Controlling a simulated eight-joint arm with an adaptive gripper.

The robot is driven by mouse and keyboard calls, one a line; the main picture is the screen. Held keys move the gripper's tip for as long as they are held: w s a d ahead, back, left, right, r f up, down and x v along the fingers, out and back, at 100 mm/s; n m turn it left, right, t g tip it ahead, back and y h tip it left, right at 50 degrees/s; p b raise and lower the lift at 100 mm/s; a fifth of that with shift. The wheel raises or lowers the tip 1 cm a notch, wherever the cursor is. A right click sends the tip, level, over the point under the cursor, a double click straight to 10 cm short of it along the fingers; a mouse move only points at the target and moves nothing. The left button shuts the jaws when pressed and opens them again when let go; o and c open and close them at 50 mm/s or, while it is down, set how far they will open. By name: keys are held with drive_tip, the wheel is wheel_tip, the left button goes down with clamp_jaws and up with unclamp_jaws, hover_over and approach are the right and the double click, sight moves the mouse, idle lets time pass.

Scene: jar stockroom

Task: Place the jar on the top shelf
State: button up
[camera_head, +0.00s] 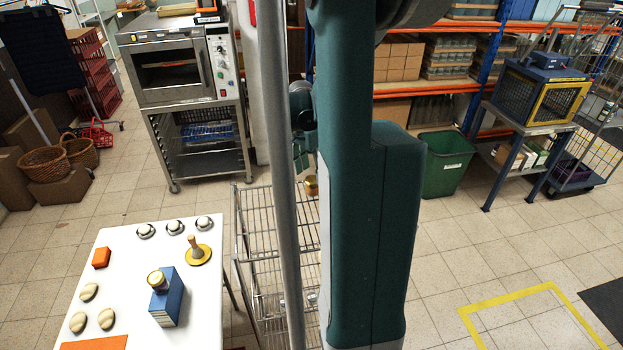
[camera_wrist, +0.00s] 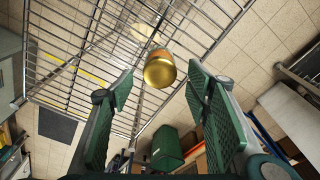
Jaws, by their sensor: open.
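A jar with a shiny gold lid (camera_wrist: 159,72) shows in the wrist view, lid toward the camera, between and beyond my fingertips. My gripper (camera_wrist: 160,84) is open, with a green finger on each side and a visible gap beside the jar. The wire shelf rack (camera_wrist: 75,50) lies behind the jar. In the head view, the gold jar (camera_head: 312,186) shows near the top of the wire rack (camera_head: 262,188), partly hidden by my arm. Whether it rests on the top wire shelf is unclear.
A white table (camera_head: 125,245) stands left of the rack. A green bin (camera_head: 446,165) stands on the floor to the right. Open tiled floor lies right of my arm.

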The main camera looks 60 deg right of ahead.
sight(309, 181)
wheel_tip(309, 181, up, 6)
drive_tip(key=shift+a+r, duration=0.2)
drive_tip(key=shift+a, duration=0.2)
drive_tip(key=shift+w, duration=0.1)
idle(0.5)
drive_tip(key=w+a+r+n+t, duration=0.1)
drive_tip(key=w+a+r+n, duration=0.15)
drive_tip(key=a, duration=0.65)
drive_tip(key=w+a+r+n+t, duration=0.15)
drive_tip(key=a+n, duration=0.25)
drive_tip(key=a, duration=0.5)
drive_tip(key=w+a+r+n+t, duration=0.1)
drive_tip(key=a+r+n, duration=0.2)
drive_tip(key=a, duration=0.6)
drive_tip(key=s+a+n+t, duration=0.2)
drive_tip(key=s+a+n, duration=0.2)
drive_tip(key=a, duration=0.8)
drive_tip(key=s+a+n+t+y, duration=0.1)
drive_tip(key=s+a+n, duration=0.3)
drive_tip(key=a, duration=0.9)
drive_tip(key=n+t, duration=0.1)
drive_tip(key=n, duration=0.2)
drive_tip(key=shift+a+f, duration=0.15)
drive_tip(key=shift+f, duration=0.2)
drive_tip(key=shift+s, duration=0.1)
